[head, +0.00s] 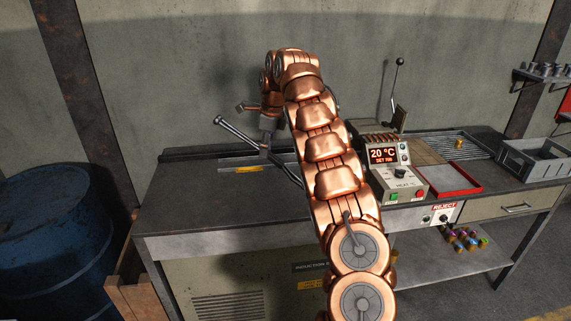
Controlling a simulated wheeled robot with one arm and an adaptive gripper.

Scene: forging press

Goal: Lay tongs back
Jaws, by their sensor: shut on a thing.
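The tongs (238,132) are a long dark metal tool with two handle ends at the upper left. They slant down to the right over the dark workbench (190,205). My gripper (265,147) is shut on the tongs near their middle, pointing down. The far part of the tongs runs to the lower right and goes behind my copper arm. A yellow marking (248,169) lies on the bench top close below the gripper. I cannot tell whether the tongs touch the bench.
A heater unit (390,170) showing 20 °C stands right of my arm. Beyond it are a red tray (447,194), a grey crate (503,168) and a lever (394,92). A blue barrel (45,235) stands left of the bench. The bench top's left part is clear.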

